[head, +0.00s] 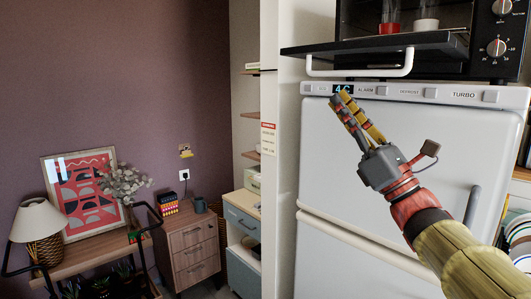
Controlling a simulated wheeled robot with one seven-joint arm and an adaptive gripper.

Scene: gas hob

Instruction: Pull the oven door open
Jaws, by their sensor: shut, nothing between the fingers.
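The black oven (485,62) stands on top of the white fridge. Its door (375,44) is folded down and sticks out roughly level toward me, with the oven's inside showing behind it. The white bar handle (360,73) hangs at the door's front edge. My gripper (341,100) is in front of the fridge's top part, just below the handle in the picture. Its yellow and red fingers are shut together, point up and left, and hold nothing. It appears apart from the handle; the depth between them is hard to tell.
The white fridge (335,165) fills the space below the oven. A wooden drawer unit (190,250), a lamp (38,222) and a framed picture (82,190) stand left, well away.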

